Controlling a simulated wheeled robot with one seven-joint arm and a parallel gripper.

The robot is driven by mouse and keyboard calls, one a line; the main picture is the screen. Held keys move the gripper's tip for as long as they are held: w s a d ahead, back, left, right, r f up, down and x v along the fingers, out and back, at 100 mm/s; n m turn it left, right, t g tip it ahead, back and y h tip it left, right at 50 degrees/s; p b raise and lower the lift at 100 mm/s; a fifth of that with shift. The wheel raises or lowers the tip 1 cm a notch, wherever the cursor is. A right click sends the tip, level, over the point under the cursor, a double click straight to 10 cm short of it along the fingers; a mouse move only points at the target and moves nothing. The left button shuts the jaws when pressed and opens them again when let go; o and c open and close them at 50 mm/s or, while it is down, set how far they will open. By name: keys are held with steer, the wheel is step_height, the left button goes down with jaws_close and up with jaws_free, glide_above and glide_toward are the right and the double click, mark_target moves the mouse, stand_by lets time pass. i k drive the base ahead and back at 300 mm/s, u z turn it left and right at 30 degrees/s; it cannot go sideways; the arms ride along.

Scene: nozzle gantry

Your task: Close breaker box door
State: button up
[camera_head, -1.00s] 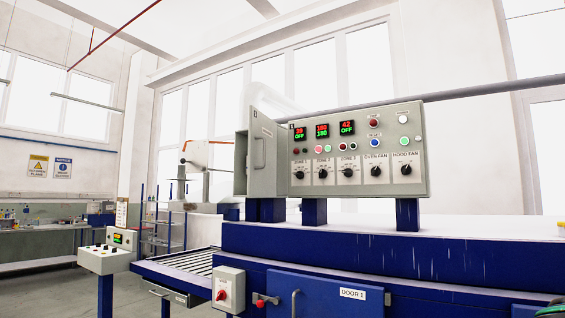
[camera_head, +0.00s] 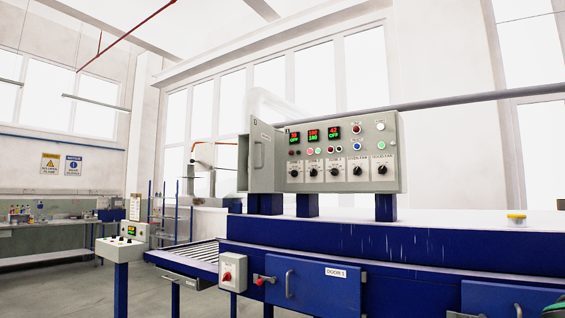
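The grey breaker box (camera_head: 394,150) stands on blue posts on top of a large blue machine, right of the picture's centre. Its front carries red and green displays, coloured buttons and several black knobs. Its door (camera_head: 262,170) is at the box's left end, standing swung out from the box, with a handle on its face. How far it is open is hard to tell from this angle. My gripper is not in view.
The blue machine (camera_head: 420,250) fills the lower right, with a lower door marked DOOR 1 (camera_head: 318,290) and a red switch box (camera_head: 232,272). A roller conveyor (camera_head: 195,256) and a small control stand (camera_head: 120,250) are to its left. Open floor (camera_head: 60,285) shows at lower left.

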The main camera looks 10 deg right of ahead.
mark_target(261, 134)
steer(key=u, duration=0.2)
steer(key=i, duration=0.7)
steer(key=z, duration=0.15)
steer(key=k, duration=0.65)
steer(key=u, duration=0.55)
steer(key=i, duration=2.15)
steer(key=z, duration=0.3)
